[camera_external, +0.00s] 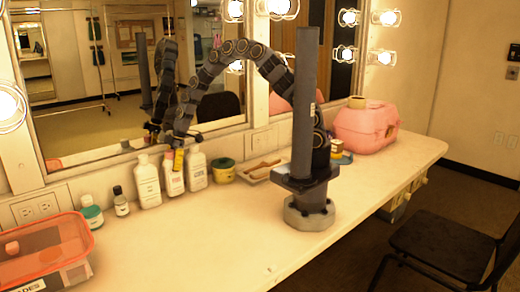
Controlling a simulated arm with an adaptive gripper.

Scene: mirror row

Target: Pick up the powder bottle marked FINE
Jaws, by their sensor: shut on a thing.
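Three white powder bottles stand in a row on the counter against the mirror: a left one (148,184), a middle one (172,183) and a right one (196,171). Their labels are too small to read, so I cannot tell which is marked FINE. My gripper (174,149) reaches down over the middle bottle and is shut on its top. A yellow patch shows at the gripper's end, in front of that bottle. The fingertips are hard to make out. I cannot tell whether the middle bottle touches the counter.
To the right are a green-lidded tub (223,173), a shallow tray (259,174) and a pink case (366,128). The counter's front (190,245) is clear.

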